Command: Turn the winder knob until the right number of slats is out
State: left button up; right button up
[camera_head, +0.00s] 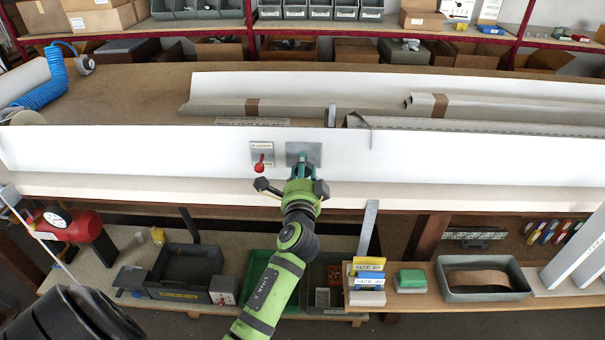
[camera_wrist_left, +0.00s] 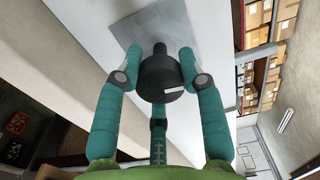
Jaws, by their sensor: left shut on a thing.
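The winder knob (camera_wrist_left: 158,78) is a dark, round knob with a white mark, on a short shaft in front of a grey plate (camera_wrist_left: 108,24). My left gripper (camera_wrist_left: 160,65) is shut on the knob, one teal finger on each side. In the head view my left gripper (camera_head: 302,168) reaches up to the grey plate (camera_head: 312,150) on the white front panel (camera_head: 450,155) and hides most of the knob. A perforated grey strip (camera_head: 480,126) lies along the panel's top at the right; I cannot count slats. A card (camera_head: 253,122) behind the panel is too small to read surely.
Long grey profiles (camera_head: 320,107) lie on the bench behind. Below are a green bin (camera_head: 257,275), a grey tray (camera_head: 487,295) and yellow and blue size blocks (camera_head: 369,266).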

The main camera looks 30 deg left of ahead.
pick_arm(q)
jog(key=shift+w+d+n, duration=0.1)
jog(key=shift+d+n, duration=0.05)
jog(key=shift+n, duration=0.45)
jog(key=shift+r, duration=0.1)
jog(key=o, duration=1.2)
jog(key=shift+s+d, duration=0.1)
jog(key=shift+s, duration=0.15)
jog(key=v, duration=0.7)
